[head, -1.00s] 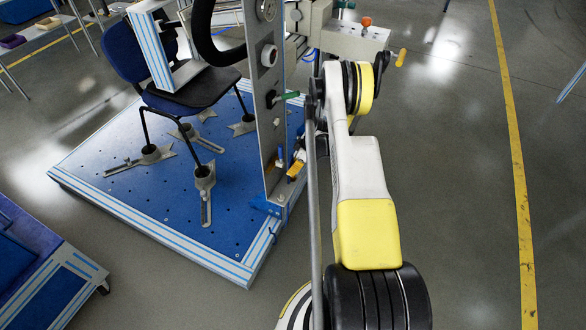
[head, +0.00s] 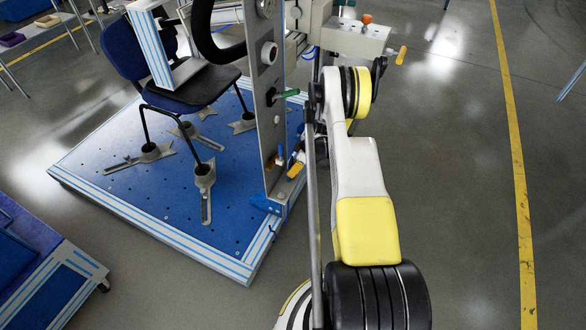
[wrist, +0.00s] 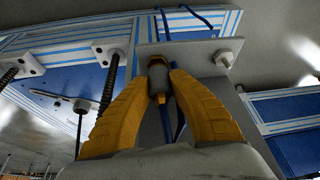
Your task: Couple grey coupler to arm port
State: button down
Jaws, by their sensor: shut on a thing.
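In the wrist view, the two yellow fingers of my gripper (wrist: 160,80) are shut on the grey coupler (wrist: 158,76). The coupler is a short grey cylinder with a brass-coloured lower end, and a blue hose hangs below it. Its upper end is in front of or against a grey plate (wrist: 196,50); I cannot tell whether they touch. In the head view, a small yellow part of my gripper (head: 296,171) shows beside the upright metal plate (head: 272,120). The coupler is not clear there, and I cannot identify the arm port.
A blue chair (head: 205,88) stands on a blue perforated platform (head: 150,205) with striped edges, held by foot clamps. A green fitting (head: 287,94) and a blue fitting (head: 280,153) are on the upright plate. The floor to the right is clear around a yellow line (head: 517,180).

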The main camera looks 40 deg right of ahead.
jog(key=shift+f, duration=0.35)
jog(key=c, duration=1.2)
grip_release()
jog(key=v, duration=1.2)
